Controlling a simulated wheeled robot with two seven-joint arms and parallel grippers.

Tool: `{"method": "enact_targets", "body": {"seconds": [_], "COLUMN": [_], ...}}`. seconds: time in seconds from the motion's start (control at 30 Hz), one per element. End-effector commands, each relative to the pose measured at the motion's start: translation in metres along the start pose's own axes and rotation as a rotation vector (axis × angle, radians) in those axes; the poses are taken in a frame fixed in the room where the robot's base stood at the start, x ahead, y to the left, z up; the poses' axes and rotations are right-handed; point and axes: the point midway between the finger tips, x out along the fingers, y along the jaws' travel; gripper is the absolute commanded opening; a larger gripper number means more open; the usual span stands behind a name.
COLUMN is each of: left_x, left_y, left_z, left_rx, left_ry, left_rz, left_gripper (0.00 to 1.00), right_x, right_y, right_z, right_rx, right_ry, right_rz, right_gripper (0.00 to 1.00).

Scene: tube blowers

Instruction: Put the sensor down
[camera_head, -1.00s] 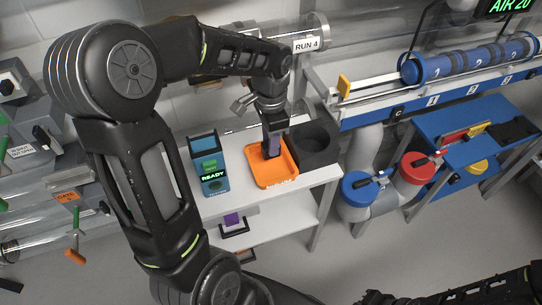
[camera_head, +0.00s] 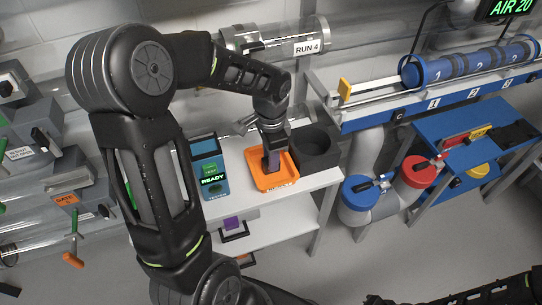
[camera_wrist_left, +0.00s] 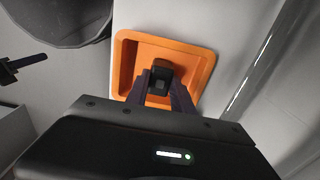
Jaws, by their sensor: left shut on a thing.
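My left gripper (camera_head: 271,160) points down into the orange tray (camera_head: 287,180) on the white bench. In the left wrist view the gripper (camera_wrist_left: 163,92) is shut on a small dark block, the sensor (camera_wrist_left: 160,76), over the inside of the orange tray (camera_wrist_left: 125,62). I cannot tell whether the sensor touches the tray floor. The sensor is hidden behind the fingers in the head view. Part of my right arm shows at the lower right; its gripper is not clearly in view.
A teal tester reading READY (camera_head: 210,172) stands left of the tray. A blue rail with a blue numbered tube (camera_head: 470,60) runs at the right. Blue (camera_head: 358,190) and red (camera_head: 417,168) capped pipes stand below.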

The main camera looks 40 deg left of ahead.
Motion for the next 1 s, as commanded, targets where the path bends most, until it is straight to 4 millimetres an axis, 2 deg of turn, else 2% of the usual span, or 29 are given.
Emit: {"method": "enact_targets", "body": {"seconds": [0.13,0.17,0.4,0.77,0.87,1.0], "left_x": [0.004,0.003,0.003,-0.003,-0.011,-0.034], "left_y": [0.0,0.0,0.0,0.0,-0.001,-0.001], "left_z": [0.0,0.0,0.0,0.0,-0.001,-0.001], "left_rx": [0.0,0.0,0.0,0.0,0.0,0.0], "left_ry": [0.0,0.0,0.0,0.001,0.003,0.004], "left_rz": [0.0,0.0,0.0,-0.001,-0.003,-0.003], "left_gripper": [0.0,0.3,0.5,0.5,0.5,0.5], "right_x": [0.003,0.002,0.002,-0.002,-0.002,-0.006], "right_y": [0.001,0.001,0.001,-0.001,-0.001,-0.002], "right_z": [0.0,0.0,0.0,0.0,0.0,0.0], "right_rx": [0.0,0.0,0.0,0.0,0.0,0.0], "right_ry": [0.0,0.0,0.0,0.0,0.0,0.0], "right_rz": [0.0,0.0,0.0,0.0,0.0,0.0], "right_gripper": [0.0,0.0,0.0,0.0,0.0,0.0]}}
